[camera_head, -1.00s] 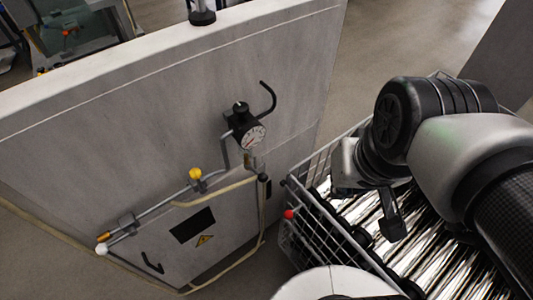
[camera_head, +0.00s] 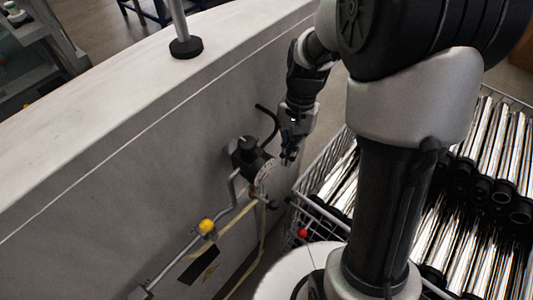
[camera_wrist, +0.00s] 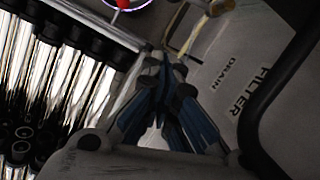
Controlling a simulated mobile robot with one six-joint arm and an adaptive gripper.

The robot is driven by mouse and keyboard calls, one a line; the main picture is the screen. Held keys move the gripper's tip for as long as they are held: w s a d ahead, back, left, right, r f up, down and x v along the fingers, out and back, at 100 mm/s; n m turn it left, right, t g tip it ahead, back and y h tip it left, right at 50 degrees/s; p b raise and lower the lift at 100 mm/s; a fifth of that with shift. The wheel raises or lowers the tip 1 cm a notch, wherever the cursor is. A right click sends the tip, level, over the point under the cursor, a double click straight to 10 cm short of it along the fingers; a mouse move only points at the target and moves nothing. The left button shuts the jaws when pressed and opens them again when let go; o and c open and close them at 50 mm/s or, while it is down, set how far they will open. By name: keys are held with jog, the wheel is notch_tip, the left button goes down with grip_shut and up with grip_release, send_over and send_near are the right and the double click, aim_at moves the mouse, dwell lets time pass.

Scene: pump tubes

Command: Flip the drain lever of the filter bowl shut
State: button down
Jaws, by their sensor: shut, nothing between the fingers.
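In the wrist view a brass-coloured fitting (camera_wrist: 218,8) shows at the top, beside the printed FILTER DRAIN label (camera_wrist: 245,85). I cannot make out the drain lever or its position for certain. My gripper (camera_head: 288,158) is shut and empty, pointing down just right of the gauge. Its blue-grey fingers (camera_wrist: 168,62) meet in the wrist view, below and left of the brass fitting.
A wire basket of shiny tubes (camera_head: 480,240) stands to the right, close to the panel. A black curved hook (camera_head: 272,122) rises near my gripper. A pipe with a yellow knob (camera_head: 206,226) runs along the panel. A red ball (camera_head: 303,233) sits by the basket edge.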

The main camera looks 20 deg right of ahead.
aim_at(265, 200)
jog(key=shift+f, duration=0.2)
jog(key=b+x, duration=0.4)
jog(key=x, duration=0.6)
jog(key=s+a+r, duration=0.1)
jog(key=s+a, duration=0.1)
jog(key=s, duration=0.1)
jog(key=shift+a+r, duration=0.15)
jog(key=shift+r, duration=0.2)
jog(key=shift+s+m, duration=0.25)
jog(key=shift+m, duration=0.15)
